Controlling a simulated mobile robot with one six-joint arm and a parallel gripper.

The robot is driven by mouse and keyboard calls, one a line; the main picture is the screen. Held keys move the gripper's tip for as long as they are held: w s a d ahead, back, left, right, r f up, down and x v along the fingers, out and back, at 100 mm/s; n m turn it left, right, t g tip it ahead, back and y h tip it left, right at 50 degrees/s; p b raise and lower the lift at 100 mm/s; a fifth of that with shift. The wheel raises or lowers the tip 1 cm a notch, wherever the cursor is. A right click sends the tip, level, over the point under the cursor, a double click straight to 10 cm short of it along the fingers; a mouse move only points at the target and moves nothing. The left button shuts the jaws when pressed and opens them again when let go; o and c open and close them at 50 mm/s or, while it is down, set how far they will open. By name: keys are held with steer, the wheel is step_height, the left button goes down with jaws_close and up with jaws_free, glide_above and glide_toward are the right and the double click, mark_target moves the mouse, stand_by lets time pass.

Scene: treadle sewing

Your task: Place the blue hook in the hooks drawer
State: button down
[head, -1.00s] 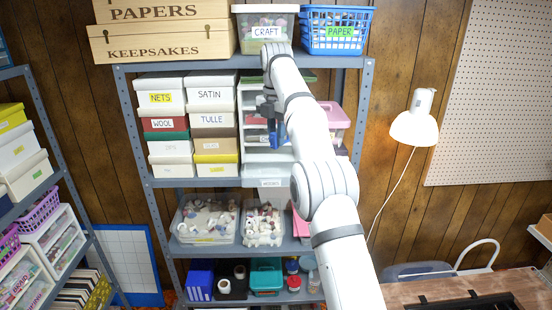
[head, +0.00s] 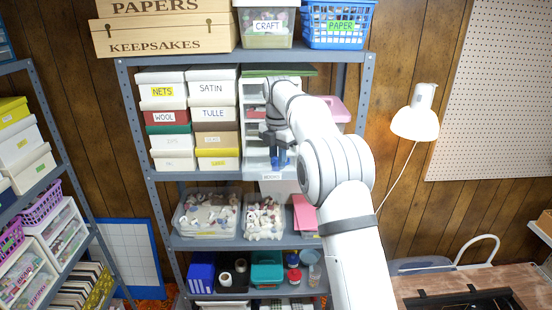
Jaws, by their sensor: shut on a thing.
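In the head view my gripper (head: 278,146) points down in front of the middle shelf. It is shut on the blue hook (head: 279,160), which shows as a small blue piece below the fingers. The hooks drawer (head: 272,178) is pulled out from the white drawer unit (head: 254,120), with a small label on its front. The hook is just above this drawer in the picture. I cannot tell whether it touches the drawer. My arm hides the right part of the unit and part of the drawer.
Labelled boxes (head: 213,88) stand left of the drawer unit, and a pink container (head: 336,110) stands right of it. Clear bins (head: 207,222) sit on the shelf below. A white lamp (head: 415,122) is at the right. The grey shelf rack (head: 366,90) frames the space.

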steer(key=shift+f, duration=0.15)
steer(key=c, duration=1.3)
jaws_free()
